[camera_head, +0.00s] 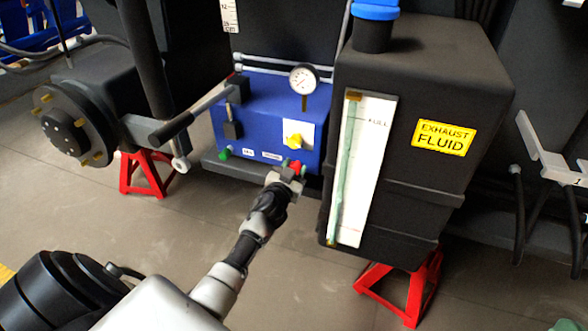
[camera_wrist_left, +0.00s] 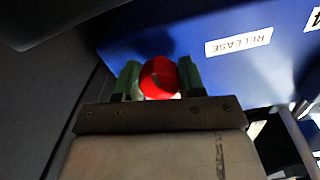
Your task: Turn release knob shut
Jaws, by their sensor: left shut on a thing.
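The red release knob (camera_head: 294,166) sits at the lower right of the front of a blue box (camera_head: 262,120). In the left wrist view the red knob (camera_wrist_left: 160,77) shows next to a white "RELEASE" label (camera_wrist_left: 239,43). My left gripper (camera_head: 290,171) reaches up to it from below. In the left wrist view its two green fingertips (camera_wrist_left: 160,80) stand on either side of the knob and are shut on it. The knob's stem is hidden behind the gripper. My right gripper is not in view.
The blue box also carries a gauge (camera_head: 303,79), a yellow knob (camera_head: 294,140) and a green knob (camera_head: 224,153). A black exhaust fluid tank (camera_head: 440,85) stands close on the right. A wheel hub (camera_head: 70,125) and red stand (camera_head: 143,173) are at left. Floor in front is open.

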